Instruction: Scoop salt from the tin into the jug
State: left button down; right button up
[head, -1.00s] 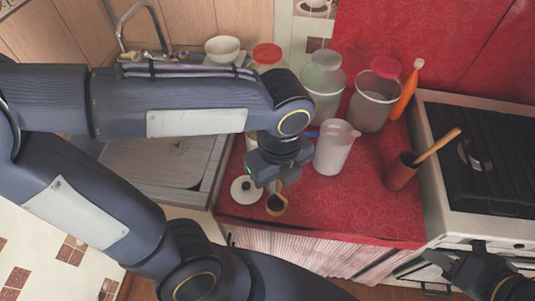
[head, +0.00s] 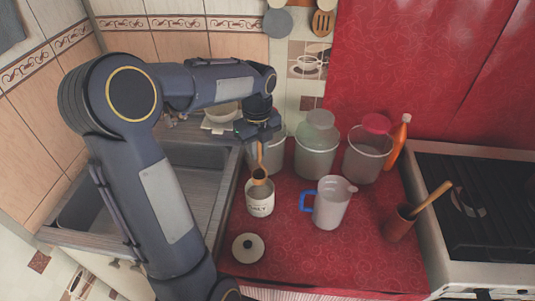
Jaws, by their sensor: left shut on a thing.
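My left gripper (head: 258,138) is shut on the upright handle of a small wooden scoop (head: 260,174). The scoop hangs bowl-down at the mouth of the white lettered tin (head: 260,203). Its bowl overlaps the tin's far rim in the picture; I cannot tell whether it is inside or just above. The salt is not clearly visible. The translucent white jug (head: 331,204) stands upright to the right of the tin, its blue handle facing the tin and its spout to the right. My right gripper is out of view.
A white lid with a dark knob (head: 248,248) lies in front of the tin. Several large jars, including a green-lidded one (head: 316,155), stand behind. An orange bottle (head: 399,143) and a utensil pot (head: 398,224) are right, before the stove (head: 450,270). The sink (head: 195,160) is left.

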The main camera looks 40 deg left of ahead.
aim_at(259, 159)
pick_arm(q)
jog(key=shift+f+b, duration=1.55)
jog(key=shift+f, duration=0.15)
jog(key=shift+f+b, duration=2.3)
jog(key=shift+f, duration=1.4)
notch_tip(259, 159, up, 10)
jog(key=p, duration=0.9)
jog(key=shift+r, duration=0.1)
jog(key=shift+d, duration=0.1)
